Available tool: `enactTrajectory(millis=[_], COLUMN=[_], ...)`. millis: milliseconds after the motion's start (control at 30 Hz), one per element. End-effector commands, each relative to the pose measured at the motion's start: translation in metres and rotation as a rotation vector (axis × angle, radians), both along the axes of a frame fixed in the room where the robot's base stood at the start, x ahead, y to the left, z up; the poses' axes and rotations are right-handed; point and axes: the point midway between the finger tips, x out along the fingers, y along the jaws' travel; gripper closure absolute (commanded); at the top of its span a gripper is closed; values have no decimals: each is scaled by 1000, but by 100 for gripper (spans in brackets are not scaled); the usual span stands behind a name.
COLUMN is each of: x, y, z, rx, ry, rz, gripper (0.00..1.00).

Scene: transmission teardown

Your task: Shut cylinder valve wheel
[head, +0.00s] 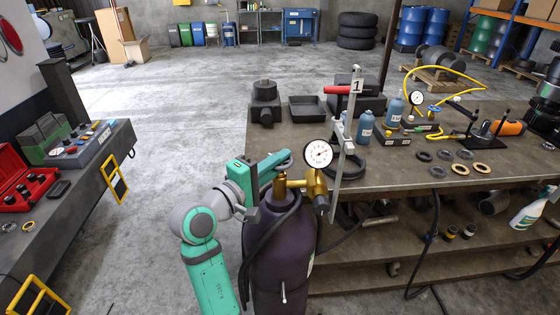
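A dark purple gas cylinder (282,255) stands upright in the foreground, at the front left corner of the workbench. A brass valve (312,185) with a white round gauge (318,154) sits on its top. My arm comes up on the left of the cylinder, and my gripper (267,188) is at the cylinder's top, just left of the brass valve. I cannot make out the valve wheel; it may be hidden by the gripper. The finger gap is not clear, so I cannot tell whether it is open, shut or touching the valve.
An upright metal rail with a red handle (337,90) and a tag "1" stands right beside the valve. A dark hose (262,240) hangs along the cylinder. The workbench (400,178) behind holds bottles, rings and tools. Bare concrete floor (180,110) lies to the left.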

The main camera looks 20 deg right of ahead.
Motion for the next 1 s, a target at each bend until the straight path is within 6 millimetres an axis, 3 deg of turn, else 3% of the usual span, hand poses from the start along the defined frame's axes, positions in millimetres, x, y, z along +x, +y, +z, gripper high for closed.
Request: enactTrajectory(millis=[367,1000], x=[2,3], y=[2,3], z=[0,1], rx=[-1,-2], ry=[2,2], rz=[-93,-599], gripper=[100,100])
